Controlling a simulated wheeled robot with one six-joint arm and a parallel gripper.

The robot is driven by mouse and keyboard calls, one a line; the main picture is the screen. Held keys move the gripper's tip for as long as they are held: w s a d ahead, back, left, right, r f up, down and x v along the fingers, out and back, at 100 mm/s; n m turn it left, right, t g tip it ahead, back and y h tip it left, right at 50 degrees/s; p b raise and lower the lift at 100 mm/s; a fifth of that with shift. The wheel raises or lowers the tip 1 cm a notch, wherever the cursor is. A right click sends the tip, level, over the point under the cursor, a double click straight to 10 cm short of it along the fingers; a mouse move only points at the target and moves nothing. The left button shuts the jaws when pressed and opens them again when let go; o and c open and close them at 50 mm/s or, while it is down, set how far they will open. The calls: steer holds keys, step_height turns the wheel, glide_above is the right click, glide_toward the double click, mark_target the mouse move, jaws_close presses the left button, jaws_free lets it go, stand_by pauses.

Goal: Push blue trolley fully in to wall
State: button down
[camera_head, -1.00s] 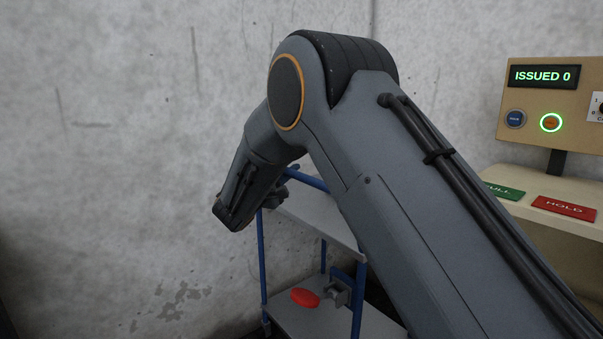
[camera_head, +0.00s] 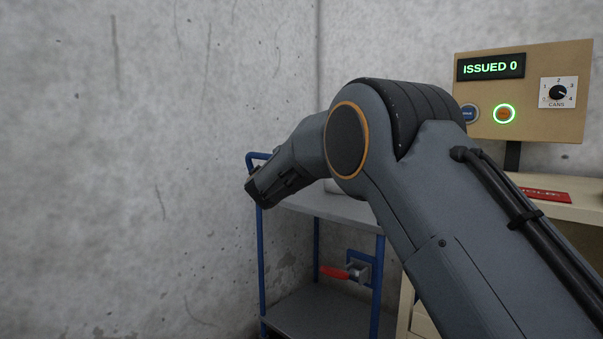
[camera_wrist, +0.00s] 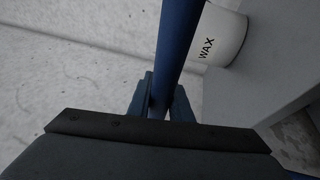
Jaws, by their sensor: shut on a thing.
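The blue trolley (camera_head: 379,268) has blue posts and grey shelves and stands close to the concrete wall, left of the counter. Its contact with the wall is hidden. My gripper (camera_wrist: 155,100) is shut around a blue bar (camera_wrist: 179,42) of the trolley's handle in the wrist view. In the head view my wrist stands over the handle (camera_head: 258,156) and hides the jaws. A red lever (camera_head: 334,272) on a grey block sits at the side of the trolley, above the lower shelf (camera_head: 310,315).
A white can marked WAX (camera_wrist: 225,38) stands on the trolley's top shelf. At right is a pale counter (camera_head: 575,210) with a red sign (camera_head: 545,194) and a control box (camera_head: 560,60) reading ISSUED 0. My arm hides part of the counter.

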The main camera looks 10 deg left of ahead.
steer(key=w+d, duration=0.1)
steer(key=w+d+b, duration=0.1)
steer(key=w, duration=0.1)
steer(key=w+b, duration=0.1)
steer(key=w, duration=0.1)
steer(key=shift+w+d, duration=0.1)
steer(key=shift+d, duration=0.3)
steer(key=c, duration=1.6)
jaws_free()
steer(key=shift+w+d, duration=0.15)
steer(key=s, duration=0.2)
steer(key=s+f, duration=0.1)
steer(key=s, duration=0.4)
steer(key=shift+s+a+f, duration=0.25)
steer(key=shift+s+a, duration=0.05)
steer(key=shift+a, duration=0.1)
